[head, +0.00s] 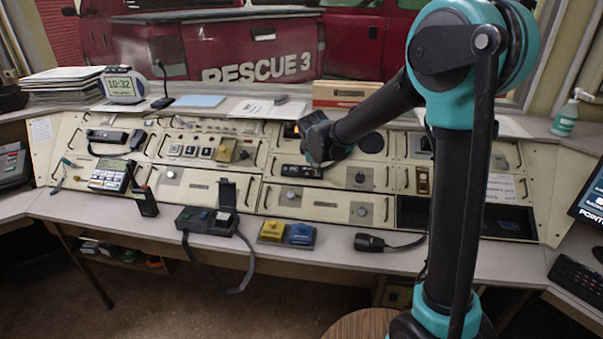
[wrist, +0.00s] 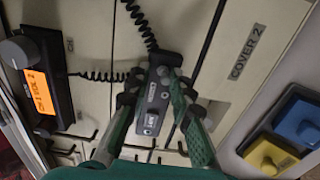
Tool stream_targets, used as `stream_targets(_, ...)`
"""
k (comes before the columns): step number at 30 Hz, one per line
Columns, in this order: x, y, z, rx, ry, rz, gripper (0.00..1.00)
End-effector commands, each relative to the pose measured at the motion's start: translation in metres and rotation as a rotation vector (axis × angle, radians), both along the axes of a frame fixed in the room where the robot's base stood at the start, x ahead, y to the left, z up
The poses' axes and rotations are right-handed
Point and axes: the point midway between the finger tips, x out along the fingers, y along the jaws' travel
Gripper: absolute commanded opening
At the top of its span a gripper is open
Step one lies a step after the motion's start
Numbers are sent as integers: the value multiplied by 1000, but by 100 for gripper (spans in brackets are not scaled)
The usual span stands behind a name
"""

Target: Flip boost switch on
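No label reading "boost" is legible. A dark control strip (wrist: 158,90) with small knobs and a pale-marked switch (wrist: 152,121) lies in the middle of the wrist view. It also shows on the sloped console in the head view (head: 301,172). My gripper (wrist: 156,88) has its two fingers apart, one on each side of the strip in the picture. I cannot tell whether they touch it.
A black radio (wrist: 38,90) with an orange display is beside the strip, and coiled cords (wrist: 100,76) run close to it. Yellow (wrist: 266,156) and blue (wrist: 298,120) push-buttons are on the front ledge. A boxy black unit (head: 207,220) stands further left.

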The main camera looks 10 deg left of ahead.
Motion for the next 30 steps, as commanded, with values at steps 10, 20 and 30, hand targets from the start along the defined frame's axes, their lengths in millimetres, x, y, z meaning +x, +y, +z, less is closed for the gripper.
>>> stream_targets(10, 3, 0, 2, 0, -1, 0, 19)
stream_targets(20, -7, 1, 16, -1, -1, 1, 19)
stream_targets(30, -21, 1, 37, -1, -1, 1, 19)
